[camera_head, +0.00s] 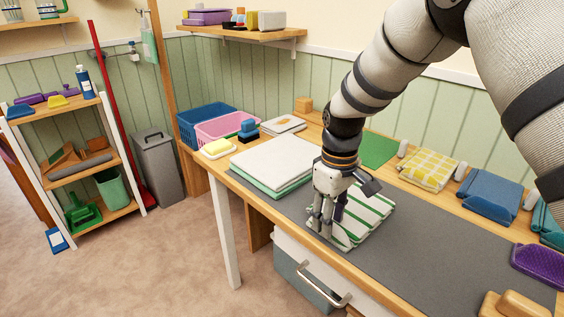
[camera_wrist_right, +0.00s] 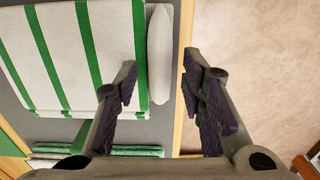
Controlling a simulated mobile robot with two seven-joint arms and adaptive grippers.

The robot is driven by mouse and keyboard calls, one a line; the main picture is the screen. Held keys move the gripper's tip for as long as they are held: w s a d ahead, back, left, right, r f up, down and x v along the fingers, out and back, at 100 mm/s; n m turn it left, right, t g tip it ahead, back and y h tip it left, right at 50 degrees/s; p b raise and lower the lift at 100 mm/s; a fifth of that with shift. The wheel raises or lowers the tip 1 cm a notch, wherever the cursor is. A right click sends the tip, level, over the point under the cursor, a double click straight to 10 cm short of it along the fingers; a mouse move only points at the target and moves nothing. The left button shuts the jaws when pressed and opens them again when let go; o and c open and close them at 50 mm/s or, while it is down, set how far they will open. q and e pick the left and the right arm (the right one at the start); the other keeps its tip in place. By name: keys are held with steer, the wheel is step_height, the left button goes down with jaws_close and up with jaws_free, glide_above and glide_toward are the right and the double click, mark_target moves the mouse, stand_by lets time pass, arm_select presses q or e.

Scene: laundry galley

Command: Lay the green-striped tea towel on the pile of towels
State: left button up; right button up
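The green-striped tea towel (camera_head: 372,212) lies folded on the grey mat, white with green stripes; it also fills the left of the wrist view (camera_wrist_right: 62,60). The pile of towels (camera_head: 272,158), white on top with green below, lies left of it in the head view. Its green and white edges (camera_wrist_right: 98,152) show low in the wrist view. My right gripper (camera_head: 325,226) points down at the towel's near-left side, hiding part of it. In the wrist view its fingers (camera_wrist_right: 160,88) are apart, either side of a white rounded strip along the towel's edge. My left gripper is out of view.
The grey mat (camera_head: 420,250) has free room right of the striped towel. A yellow checked cloth (camera_head: 428,168), blue cloth (camera_head: 490,196) and purple brush (camera_head: 540,266) lie along the back and right.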

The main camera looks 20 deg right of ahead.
steer(key=shift+c, duration=0.3)
jaws_close()
step_height(320, 180, up, 7)
steer(key=shift+f+p, duration=0.2)
steer(key=shift+p, duration=0.65)
steer(key=shift+r, duration=0.9)
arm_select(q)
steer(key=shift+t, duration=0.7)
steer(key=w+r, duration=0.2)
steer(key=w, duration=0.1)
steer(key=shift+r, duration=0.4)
arm_select(e)
step_height(320, 180, up, 3)
steer(key=shift+f, duration=0.2)
